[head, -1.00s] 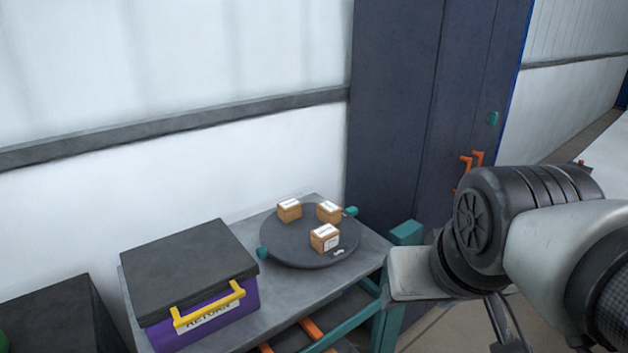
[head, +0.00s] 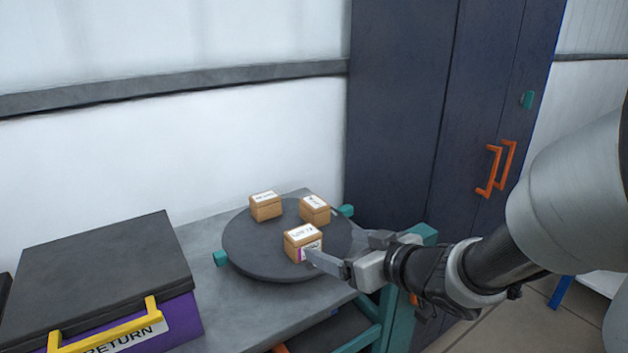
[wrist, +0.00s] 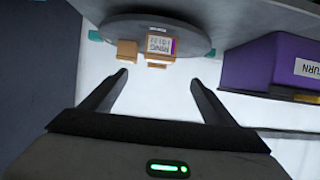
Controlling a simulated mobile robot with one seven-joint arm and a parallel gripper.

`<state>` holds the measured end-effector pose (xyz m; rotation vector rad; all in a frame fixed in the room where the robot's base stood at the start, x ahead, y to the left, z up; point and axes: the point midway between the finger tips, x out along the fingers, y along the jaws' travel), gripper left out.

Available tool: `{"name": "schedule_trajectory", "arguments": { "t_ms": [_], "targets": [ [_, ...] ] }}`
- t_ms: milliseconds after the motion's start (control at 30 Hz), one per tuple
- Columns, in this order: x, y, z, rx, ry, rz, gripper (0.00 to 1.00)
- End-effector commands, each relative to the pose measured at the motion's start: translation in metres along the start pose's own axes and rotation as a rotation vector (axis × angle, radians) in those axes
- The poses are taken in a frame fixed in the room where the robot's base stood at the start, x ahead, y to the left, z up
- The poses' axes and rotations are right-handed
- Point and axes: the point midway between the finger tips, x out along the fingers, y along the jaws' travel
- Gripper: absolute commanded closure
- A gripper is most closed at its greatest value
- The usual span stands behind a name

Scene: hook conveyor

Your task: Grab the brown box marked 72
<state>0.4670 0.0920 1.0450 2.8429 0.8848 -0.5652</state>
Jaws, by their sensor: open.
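Three small brown boxes with white labels sit on a round dark turntable (head: 250,262): a front box (head: 302,243), a back left box (head: 265,207) and a back right box (head: 315,210). The labels are too small to read surely, so I cannot tell which is marked 72. My gripper (head: 320,255) is open, close to the front box at its right. In the wrist view, my gripper (wrist: 159,82) has its fingers spread and nothing between them. A labelled box (wrist: 160,46) with a purple patch shows ahead, beyond the fingertips.
The turntable stands on a grey table (head: 205,240) with teal legs. A purple bin (head: 185,322) with a dark lid, yellow handle and RETURN label stands at left. A dark cabinet (head: 405,110) with orange handles stands behind at right; a white wall is behind the table.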

Motion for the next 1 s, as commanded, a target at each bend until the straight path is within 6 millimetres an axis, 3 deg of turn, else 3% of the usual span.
{"name": "schedule_trajectory", "arguments": {
  "t_ms": [400,667,1000],
  "targets": [
    [0.085,0.000,0.004,-0.003,-0.003,0.003,0.20],
    [0.106,0.001,0.002,-0.003,-0.002,0.005,0.20],
    [0.150,0.002,0.004,-0.004,-0.001,0.004,0.20]
  ]
}}
